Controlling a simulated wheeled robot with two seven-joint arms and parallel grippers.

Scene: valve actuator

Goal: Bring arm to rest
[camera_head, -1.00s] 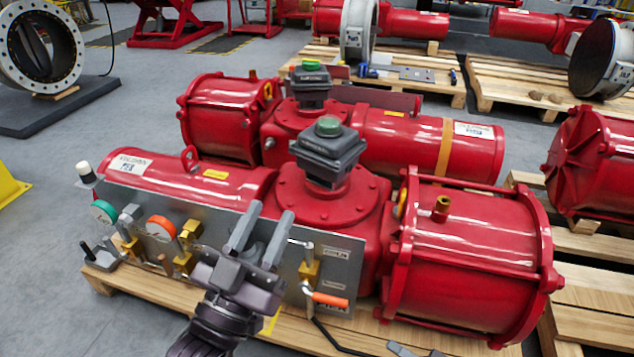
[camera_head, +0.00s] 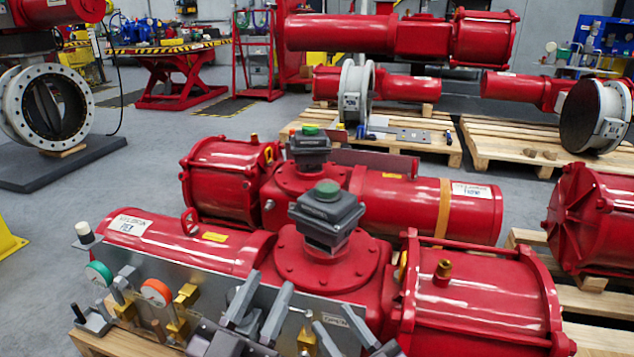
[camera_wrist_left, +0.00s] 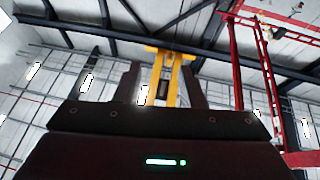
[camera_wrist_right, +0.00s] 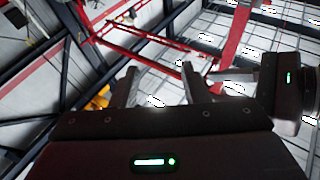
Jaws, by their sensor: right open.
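My left gripper (camera_head: 257,308) is at the bottom of the head view, in front of the grey control panel (camera_head: 205,272) of the nearest red valve actuator (camera_head: 325,265). Its two fingers point up, apart and empty. The left wrist view also shows that gripper (camera_wrist_left: 161,88) open, with nothing between its fingers. My right gripper (camera_head: 343,333) is just right of it at the bottom edge, partly cut off. In the right wrist view my right gripper (camera_wrist_right: 158,88) is open and empty. My left gripper's dark body (camera_wrist_right: 289,82) shows beside it there.
The panel carries a green-rimmed gauge (camera_head: 99,274), an orange-rimmed gauge (camera_head: 156,292) and brass fittings. A second red actuator (camera_head: 400,205) lies behind, another (camera_head: 590,220) at right. Wooden pallets (camera_head: 590,300) support them. Grey floor (camera_head: 90,200) is clear at left. Both wrist views face the ceiling structure.

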